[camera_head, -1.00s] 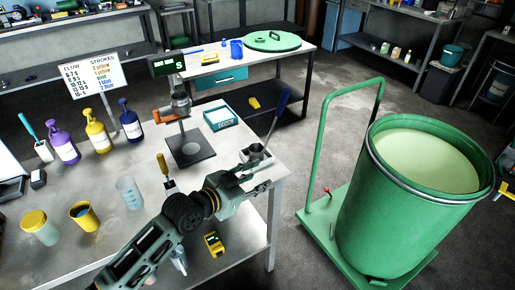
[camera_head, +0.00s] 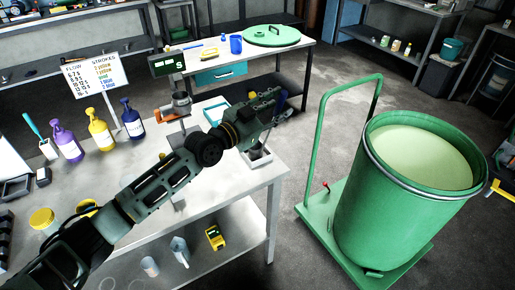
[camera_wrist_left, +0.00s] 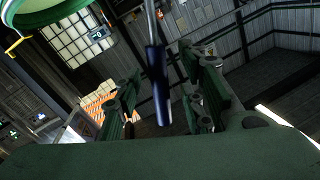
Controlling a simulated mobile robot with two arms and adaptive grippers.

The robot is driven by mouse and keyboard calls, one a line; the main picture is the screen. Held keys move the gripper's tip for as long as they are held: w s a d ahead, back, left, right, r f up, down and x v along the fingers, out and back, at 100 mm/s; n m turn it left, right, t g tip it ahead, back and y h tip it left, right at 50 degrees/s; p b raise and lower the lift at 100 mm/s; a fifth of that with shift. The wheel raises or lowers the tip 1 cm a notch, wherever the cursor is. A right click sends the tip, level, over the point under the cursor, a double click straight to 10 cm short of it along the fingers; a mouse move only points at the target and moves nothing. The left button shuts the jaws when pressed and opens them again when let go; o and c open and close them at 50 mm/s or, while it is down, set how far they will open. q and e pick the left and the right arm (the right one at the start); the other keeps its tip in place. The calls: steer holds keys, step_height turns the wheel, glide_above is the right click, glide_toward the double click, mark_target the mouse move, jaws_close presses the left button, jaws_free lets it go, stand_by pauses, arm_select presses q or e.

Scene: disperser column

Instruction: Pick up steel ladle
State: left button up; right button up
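The steel ladle has a blue handle (camera_head: 283,99) and stands in a holder (camera_head: 257,157) at the right corner of the near table. Its bowl is hidden in the head view. In the left wrist view the blue handle (camera_wrist_left: 160,88) and part of the thin steel shaft (camera_wrist_left: 151,22) show between the finger pads. My left gripper (camera_head: 272,98) is at the handle's height, partly covering it in the head view. Its fingers (camera_wrist_left: 160,95) are apart, with visible gaps beside the handle. My right gripper is not in view.
Purple (camera_head: 67,143), yellow (camera_head: 100,132) and blue (camera_head: 132,120) pump bottles stand at the left of the table. A digital scale stand (camera_head: 168,64) is behind my left arm. A large green drum (camera_head: 400,215) on a green cart (camera_head: 310,205) stands to the right.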

arm_select(q)
steer(key=shift+w+d+f, duration=0.15)
steer(key=shift+w+d, duration=0.2)
steer(key=shift+w, duration=0.1)
steer(key=shift+c, duration=0.5)
jaws_close()
